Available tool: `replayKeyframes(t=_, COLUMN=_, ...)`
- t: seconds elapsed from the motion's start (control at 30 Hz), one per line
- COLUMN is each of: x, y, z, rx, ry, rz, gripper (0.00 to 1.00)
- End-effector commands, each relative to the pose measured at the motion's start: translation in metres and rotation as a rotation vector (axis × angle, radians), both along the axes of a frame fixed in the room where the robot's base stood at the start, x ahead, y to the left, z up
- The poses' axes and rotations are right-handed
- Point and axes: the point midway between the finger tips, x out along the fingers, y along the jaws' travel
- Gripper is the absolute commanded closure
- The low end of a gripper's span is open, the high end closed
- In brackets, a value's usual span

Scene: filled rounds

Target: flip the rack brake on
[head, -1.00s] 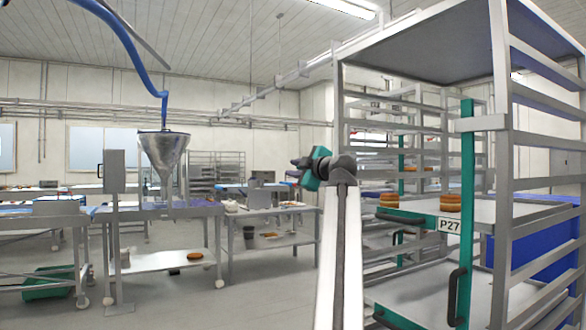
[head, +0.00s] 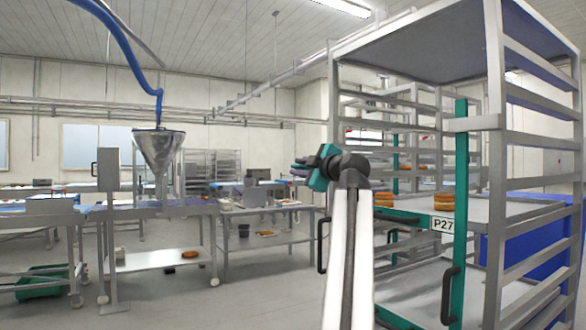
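Round brown stacks (head: 443,202) sit on a rack shelf. A blue bin (head: 530,240) is behind the rack. A steel funnel (head: 158,150) stands over a table at left. A steel table (head: 265,208) stands mid-room. Grey floor (head: 250,300) left of my arm is clear.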

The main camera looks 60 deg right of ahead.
Motion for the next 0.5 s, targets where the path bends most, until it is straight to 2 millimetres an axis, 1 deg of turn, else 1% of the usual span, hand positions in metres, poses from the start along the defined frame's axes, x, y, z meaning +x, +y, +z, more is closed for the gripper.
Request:
replayKeyframes(t=0.03, x=-0.01, y=0.005, z=-0.003, rx=0.001, ry=0.004, rz=-0.003, gripper=0.81)
replayKeyframes(t=0.2, x=-0.033, y=0.018, z=-0.003, rx=0.002, ry=0.003, rz=-0.003, gripper=0.81)
replayKeyframes(t=0.33, x=-0.048, y=0.027, z=-0.002, rx=0.001, ry=0.002, rz=-0.002, gripper=0.81)
replayKeyframes(t=0.5, x=-0.061, y=0.035, z=-0.001, rx=0.001, ry=0.002, rz=0.001, gripper=0.81)
